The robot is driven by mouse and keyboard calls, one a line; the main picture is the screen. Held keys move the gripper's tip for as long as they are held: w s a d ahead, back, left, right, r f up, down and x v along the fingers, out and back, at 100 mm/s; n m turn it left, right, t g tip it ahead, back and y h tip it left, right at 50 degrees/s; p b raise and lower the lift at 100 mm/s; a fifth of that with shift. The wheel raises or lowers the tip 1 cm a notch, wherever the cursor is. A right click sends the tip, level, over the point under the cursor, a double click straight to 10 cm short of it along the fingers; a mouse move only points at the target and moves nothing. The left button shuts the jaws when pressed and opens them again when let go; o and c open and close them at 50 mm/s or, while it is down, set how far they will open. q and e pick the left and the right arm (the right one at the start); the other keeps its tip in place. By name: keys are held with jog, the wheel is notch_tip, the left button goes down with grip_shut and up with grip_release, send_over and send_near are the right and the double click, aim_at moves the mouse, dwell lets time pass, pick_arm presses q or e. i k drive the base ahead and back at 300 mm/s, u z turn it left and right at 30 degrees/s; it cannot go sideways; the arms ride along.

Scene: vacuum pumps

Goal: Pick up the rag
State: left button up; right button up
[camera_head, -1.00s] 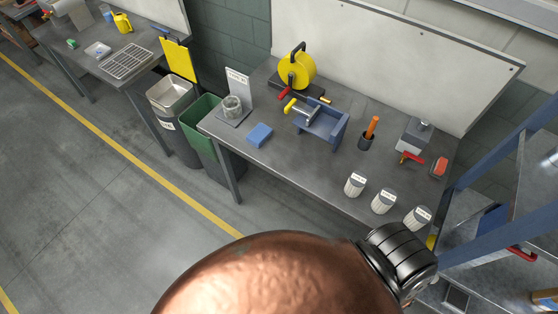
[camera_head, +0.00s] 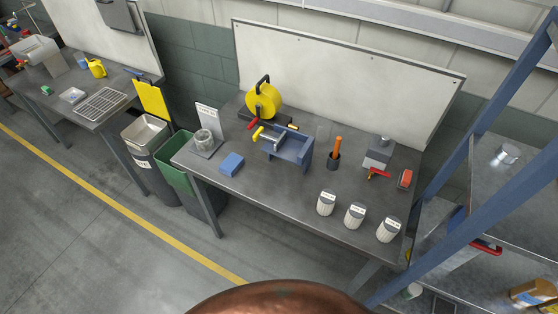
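A small blue folded block-like piece (camera_head: 231,164), which looks like the rag, lies flat near the front left part of the grey workbench (camera_head: 265,190). Its material is too small to tell for sure. It lies in front of a clear jar (camera_head: 203,138) on a stand with a sign. Nothing touches it from above. Neither of my grippers is in view.
On the bench are a yellow reel (camera_head: 264,101), a blue vise-like fixture (camera_head: 290,147), a holder with an orange handle (camera_head: 336,148) and white labelled canisters (camera_head: 326,203). Bins (camera_head: 176,160) stand left of it, a blue-framed shelf (camera_head: 470,165) right. Floor at left is clear.

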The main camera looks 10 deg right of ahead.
aim_at(230, 166)
jog(key=z, duration=0.7)
jog(key=i, duration=0.4)
